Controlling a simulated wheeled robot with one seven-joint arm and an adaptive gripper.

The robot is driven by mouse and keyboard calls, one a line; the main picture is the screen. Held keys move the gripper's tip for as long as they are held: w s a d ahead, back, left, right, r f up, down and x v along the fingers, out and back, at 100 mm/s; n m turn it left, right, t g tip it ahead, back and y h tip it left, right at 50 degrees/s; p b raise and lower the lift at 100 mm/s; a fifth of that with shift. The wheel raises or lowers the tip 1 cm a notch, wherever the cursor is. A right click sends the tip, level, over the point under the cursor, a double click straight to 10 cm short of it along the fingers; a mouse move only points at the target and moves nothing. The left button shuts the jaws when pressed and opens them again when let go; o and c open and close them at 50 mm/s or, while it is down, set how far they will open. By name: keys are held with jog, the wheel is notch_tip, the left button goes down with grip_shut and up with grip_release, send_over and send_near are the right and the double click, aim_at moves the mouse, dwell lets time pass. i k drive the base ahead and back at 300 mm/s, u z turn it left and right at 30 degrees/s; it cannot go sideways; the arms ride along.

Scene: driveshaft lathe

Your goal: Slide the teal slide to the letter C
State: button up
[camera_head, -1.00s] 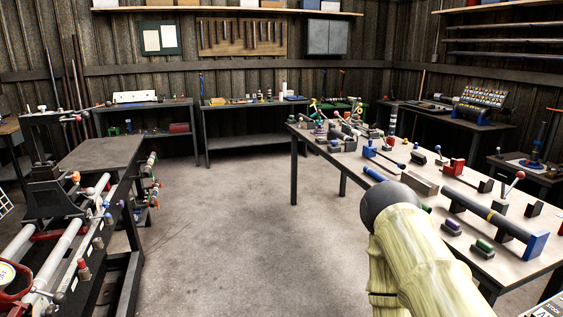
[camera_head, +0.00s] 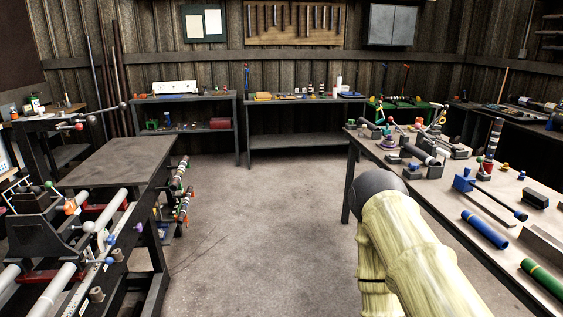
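I cannot pick out a teal slide or a letter C in this view. The small parts on the lathe bed (camera_head: 55,285) at the left and on the benches are too small to read for letters. My own arm, in a pale yellow cover with a dark rounded end, fills the lower right. My gripper is not in view.
A long table (camera_head: 428,185) with rods, blocks and levers stands at the right, partly behind my arm. A dark flat-topped bench (camera_head: 118,165) stands at the left. Two benches (camera_head: 185,100) (camera_head: 305,102) line the back wall. The concrete floor (camera_head: 250,215) between them is clear.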

aim_at(385, 130)
jog(key=z, duration=0.05)
jog(key=i, duration=1.65)
jog(key=z, duration=0.35)
jog(key=i, duration=1.25)
jog(key=z, duration=0.25)
